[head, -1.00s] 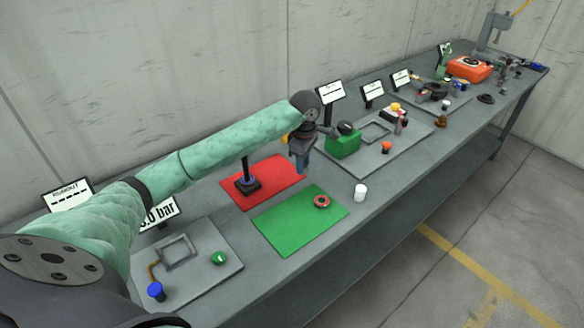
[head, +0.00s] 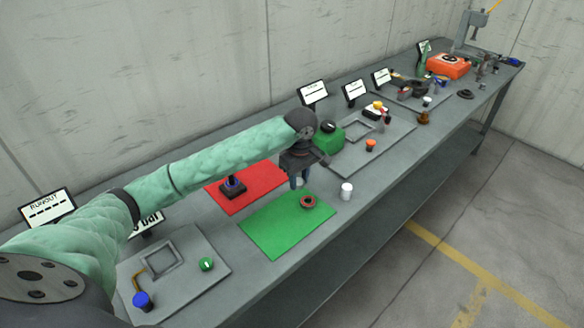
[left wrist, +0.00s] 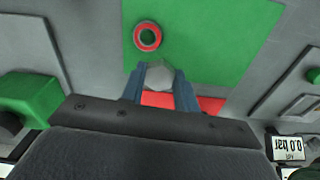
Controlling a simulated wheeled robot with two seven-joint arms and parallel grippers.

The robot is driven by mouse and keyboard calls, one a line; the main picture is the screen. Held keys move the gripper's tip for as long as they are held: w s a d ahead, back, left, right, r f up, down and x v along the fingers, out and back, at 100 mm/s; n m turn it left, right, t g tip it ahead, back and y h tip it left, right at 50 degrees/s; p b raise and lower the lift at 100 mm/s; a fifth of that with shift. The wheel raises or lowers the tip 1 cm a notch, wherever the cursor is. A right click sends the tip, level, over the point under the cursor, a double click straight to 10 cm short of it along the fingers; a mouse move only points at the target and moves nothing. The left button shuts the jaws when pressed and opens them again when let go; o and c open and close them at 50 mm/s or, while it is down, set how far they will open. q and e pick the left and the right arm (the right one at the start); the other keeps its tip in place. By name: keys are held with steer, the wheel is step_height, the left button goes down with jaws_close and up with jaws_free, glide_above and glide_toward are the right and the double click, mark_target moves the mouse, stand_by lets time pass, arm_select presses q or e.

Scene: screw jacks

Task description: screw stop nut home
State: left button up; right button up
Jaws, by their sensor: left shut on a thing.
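My left gripper (head: 298,182) hangs between the red and green mats, above the bench. In the left wrist view it (left wrist: 160,82) is shut on a grey six-sided piece that looks like the stop nut (left wrist: 159,73). The screw jack (head: 233,188), with a dark base, a blue ring and a dark upright screw, stands on the red mat (head: 262,193), left of the gripper and apart from it. The screw's top is hidden behind my arm. My right gripper is not in view.
A white cylinder (head: 346,191) stands right of the green mat. A green block (head: 326,138) stands behind my gripper. A grey plate with a green knob (head: 206,264) and a blue knob (head: 142,301) lies at the near left. More stations run along the bench to the right.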

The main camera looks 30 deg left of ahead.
arm_select(q)
steer(key=s+d+f+m, duration=0.1)
steer(key=s+d+m, duration=0.1)
steer(key=m, duration=0.1)
steer(key=s+d+f+m, duration=0.2)
steer(key=m, duration=0.2)
steer(key=s+d+f+m+b, duration=0.1)
steer(key=s+d+m, duration=0.1)
steer(key=m, duration=0.2)
steer(key=shift+d+f, duration=0.35)
steer(key=shift+f, duration=0.05)
steer(key=shift+s+d+f+m, duration=0.2)
steer(key=shift+s+d+m, duration=0.2)
steer(key=shift+m, duration=0.3)
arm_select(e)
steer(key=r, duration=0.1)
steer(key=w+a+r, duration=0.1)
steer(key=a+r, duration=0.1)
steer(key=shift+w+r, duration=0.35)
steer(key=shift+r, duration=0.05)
